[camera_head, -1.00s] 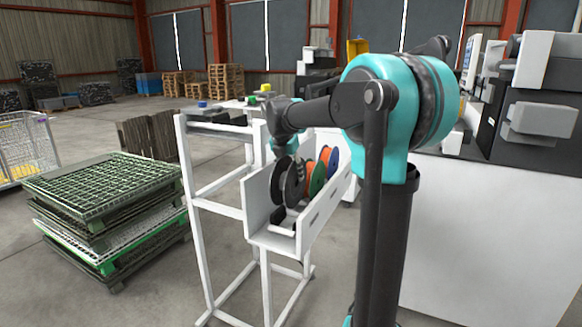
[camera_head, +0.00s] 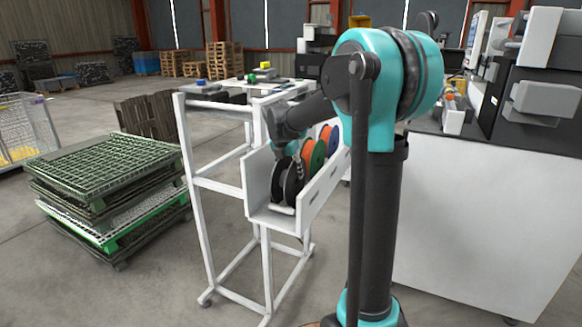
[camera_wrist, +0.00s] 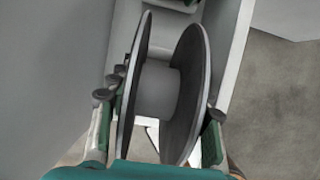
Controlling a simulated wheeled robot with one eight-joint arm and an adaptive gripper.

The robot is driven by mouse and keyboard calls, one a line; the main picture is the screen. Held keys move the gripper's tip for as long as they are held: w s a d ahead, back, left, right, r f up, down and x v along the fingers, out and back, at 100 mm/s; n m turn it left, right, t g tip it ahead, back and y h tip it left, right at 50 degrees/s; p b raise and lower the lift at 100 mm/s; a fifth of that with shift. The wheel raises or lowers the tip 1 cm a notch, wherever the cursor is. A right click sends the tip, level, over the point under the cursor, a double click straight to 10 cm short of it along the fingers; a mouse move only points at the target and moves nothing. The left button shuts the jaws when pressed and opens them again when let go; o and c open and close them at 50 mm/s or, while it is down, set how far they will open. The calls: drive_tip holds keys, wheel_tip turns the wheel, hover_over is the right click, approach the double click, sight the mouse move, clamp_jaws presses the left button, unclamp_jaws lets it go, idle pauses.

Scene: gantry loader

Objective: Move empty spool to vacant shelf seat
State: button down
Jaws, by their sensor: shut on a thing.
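The empty spool has dark flanges and a grey hub (camera_wrist: 158,88). It is upright at the near end of the white trough-like shelf (camera_head: 327,192); in the head view the spool (camera_head: 292,184) shows between the trough's side walls. My gripper (camera_wrist: 160,106) is shut on it, one finger outside each flange; in the head view my gripper (camera_head: 292,156) reaches down from above. Whether the spool's underside touches the trough is hidden. Filled spools, orange (camera_head: 308,160), green (camera_head: 318,157) and blue (camera_head: 334,139), stand behind it in the row. No vacant seat can be made out clearly.
The trough is on a white wheeled frame (camera_head: 192,150). Stacked green mesh pallets (camera_head: 110,185) stand to the left. A white cabinet (camera_head: 470,220) with machines on top is on the right. Open grey floor lies in front of the pallets.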

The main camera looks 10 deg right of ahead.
drive_tip(key=shift+f, duration=0.15)
drive_tip(key=c, duration=0.6)
unclamp_jaws()
drive_tip(key=v, duration=1.2)
